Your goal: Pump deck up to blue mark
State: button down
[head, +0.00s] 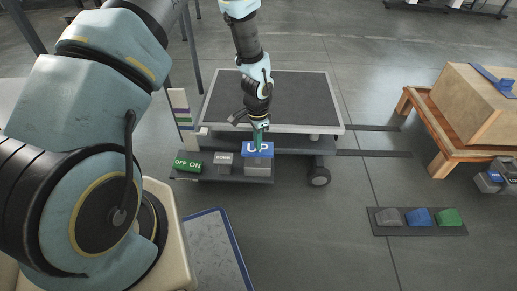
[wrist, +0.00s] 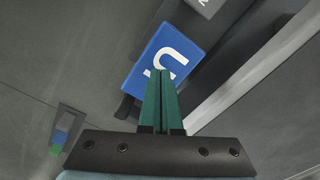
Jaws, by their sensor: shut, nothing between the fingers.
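The deck (head: 290,95) is a dark flat platform with a pale edge on a wheeled cart. A blue pedal (head: 262,153) marked UP sits on a low shelf at the deck's near side. It also shows in the wrist view (wrist: 150,62). My gripper (head: 257,146) points down at the blue pedal, its tips at or just over it; contact cannot be told. The green fingers (wrist: 163,75) are shut together with nothing between them.
A green OFF/ON switch (head: 187,162) and a grey pedal (head: 223,160) sit left of the blue pedal. A floor strip (head: 385,229) holds grey, blue and green blocks. Floor between is clear.

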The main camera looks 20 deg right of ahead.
jog(key=shift+f+b, duration=1.15)
jog(key=shift+f, duration=1.2)
notch_tip(320, 180, up, 6)
jog(key=p, duration=0.5)
jog(key=shift+r+p, duration=0.25)
jog(key=shift+p, duration=0.15)
jog(key=shift+f, duration=0.2)
jog(key=shift+f+b, duration=1.05)
jog(key=shift+f, duration=0.55)
jog(key=shift+r+p, duration=1.6)
jog(key=shift+r, duration=0.15)
